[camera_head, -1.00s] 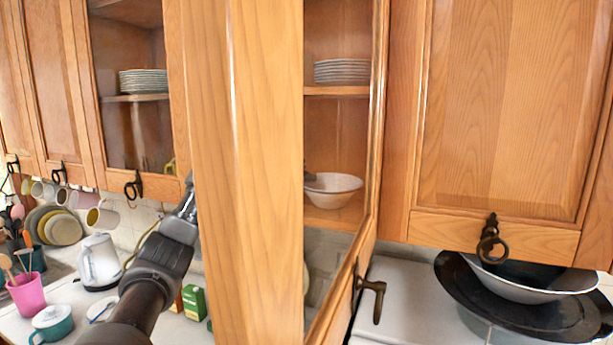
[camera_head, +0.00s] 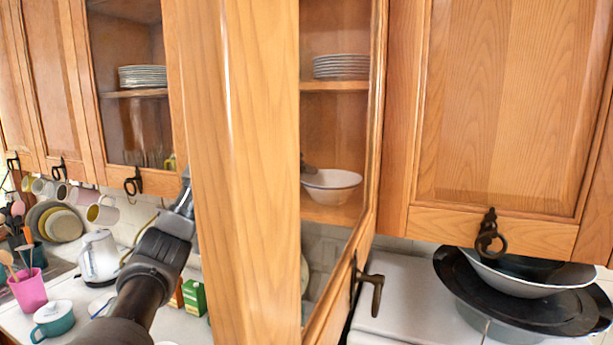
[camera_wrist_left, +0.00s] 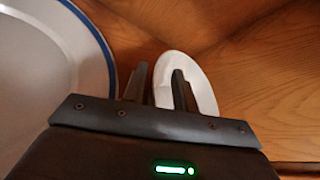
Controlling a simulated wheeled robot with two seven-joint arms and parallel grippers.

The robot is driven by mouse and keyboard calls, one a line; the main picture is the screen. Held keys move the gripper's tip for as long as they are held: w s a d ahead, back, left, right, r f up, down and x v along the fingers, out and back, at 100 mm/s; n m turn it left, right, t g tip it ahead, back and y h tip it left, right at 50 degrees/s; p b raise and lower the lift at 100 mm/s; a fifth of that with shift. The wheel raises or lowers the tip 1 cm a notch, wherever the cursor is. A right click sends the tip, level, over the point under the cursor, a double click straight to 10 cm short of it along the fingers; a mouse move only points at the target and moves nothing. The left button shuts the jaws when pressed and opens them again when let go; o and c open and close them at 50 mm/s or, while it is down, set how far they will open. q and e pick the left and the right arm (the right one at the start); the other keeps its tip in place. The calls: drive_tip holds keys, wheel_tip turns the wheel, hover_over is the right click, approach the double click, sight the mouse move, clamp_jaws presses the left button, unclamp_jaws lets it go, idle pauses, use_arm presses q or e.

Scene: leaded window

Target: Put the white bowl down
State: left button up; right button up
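The white bowl (camera_head: 331,190) stands upright on the lower shelf of the open wall cabinet, below a stack of plates. The tip of my left gripper (camera_head: 308,165) shows at the bowl's left side, just above its rim. In the left wrist view my left gripper (camera_wrist_left: 162,80) has its fingers apart, with no dish clearly pinched between them. A white oval dish (camera_wrist_left: 203,88) shows behind the fingers, and a large white dish with a blue rim (camera_wrist_left: 45,65) is close at the left. I cannot tell which of these is the bowl. My right gripper is not in view.
The open cabinet door (camera_head: 240,150) hides much of my left arm. A plate stack (camera_head: 341,66) stands on the shelf above. The counter below holds a kettle (camera_head: 99,258), a teal pot (camera_head: 53,322) and a dark wide-brimmed dish (camera_head: 540,320).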

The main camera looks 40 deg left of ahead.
use_arm(q)
drive_tip(key=b+v, duration=0.2)
drive_tip(key=v, duration=0.8)
drive_tip(key=shift+a+b, duration=0.15)
drive_tip(key=shift+b, duration=0.25)
drive_tip(key=shift+s+r, duration=0.2)
drive_tip(key=shift+s, duration=0.5)
drive_tip(key=shift+f, duration=0.1)
